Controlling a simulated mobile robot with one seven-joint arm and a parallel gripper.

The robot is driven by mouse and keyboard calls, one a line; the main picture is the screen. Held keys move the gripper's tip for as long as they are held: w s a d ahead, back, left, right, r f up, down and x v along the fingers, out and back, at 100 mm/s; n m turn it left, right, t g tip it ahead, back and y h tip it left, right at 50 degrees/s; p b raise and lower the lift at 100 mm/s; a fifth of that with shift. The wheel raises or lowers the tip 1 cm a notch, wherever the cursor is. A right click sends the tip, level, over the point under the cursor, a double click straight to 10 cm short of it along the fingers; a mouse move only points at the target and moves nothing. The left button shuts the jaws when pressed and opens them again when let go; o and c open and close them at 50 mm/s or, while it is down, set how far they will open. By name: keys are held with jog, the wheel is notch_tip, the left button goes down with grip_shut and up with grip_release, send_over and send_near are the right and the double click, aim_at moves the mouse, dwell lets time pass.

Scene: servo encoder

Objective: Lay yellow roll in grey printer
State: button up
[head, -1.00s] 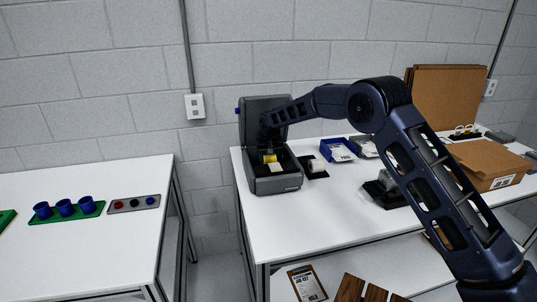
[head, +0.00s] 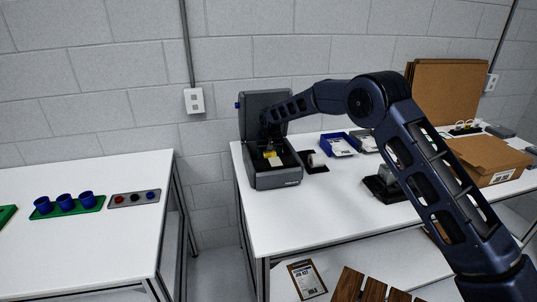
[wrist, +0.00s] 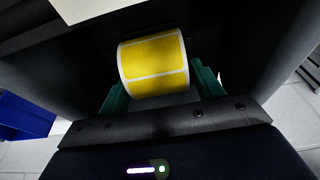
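The yellow roll (wrist: 153,64), a yellow label roll with white edges, is at the fingers of my gripper (wrist: 160,82) in the wrist view. A green finger shows on each side of it; the roll sits slightly tilted and closer to the left finger. Whether both fingers press on it is not clear. In the head view, the grey printer (head: 276,181) stands open with its lid (head: 254,104) raised. The roll (head: 272,158) shows in the printer's open body, partly hidden. My gripper (head: 267,142) reaches in under the lid and is mostly hidden by my arm and shadow.
A black stand with a white roll (head: 316,161) is just right of the printer. A blue bin (head: 339,144) stands beyond it. A cardboard box (head: 490,160) is at the table's right. The front of the white table (head: 330,215) is clear.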

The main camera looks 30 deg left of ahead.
jog(key=shift+o, duration=0.9)
jog(key=v, duration=1)
jog(key=shift+r, duration=0.4)
